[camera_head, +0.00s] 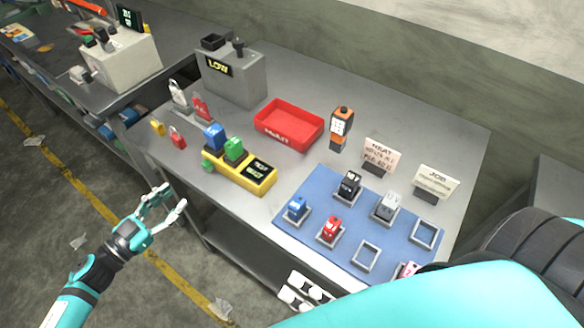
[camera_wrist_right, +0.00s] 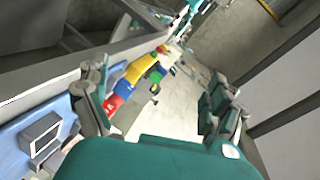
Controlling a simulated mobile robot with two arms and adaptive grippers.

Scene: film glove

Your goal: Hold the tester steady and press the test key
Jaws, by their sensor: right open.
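A yellow tester-like device (camera_head: 245,174) with a dark lit display lies near the table's front left edge, with a blue block (camera_head: 214,138) and a green block (camera_head: 234,150) on it. An orange and dark handheld device (camera_head: 340,128) stands upright behind the blue mat. I cannot tell which one is the tester, and no test key is readable. My left gripper (camera_head: 174,196) is open and empty, out in front of the table, left of the yellow device. My right gripper (camera_wrist_right: 160,108) is open with nothing between its fingers; it is hidden in the head view.
A blue mat (camera_head: 320,188) holds several small blocks in square holders, some holders empty. A red tray (camera_head: 270,137), a grey box reading LOW (camera_head: 240,88) and two sign cards, NEXT (camera_head: 380,158) and JOB (camera_head: 436,181), stand behind. Red and yellow padlock-like pieces lie at left.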

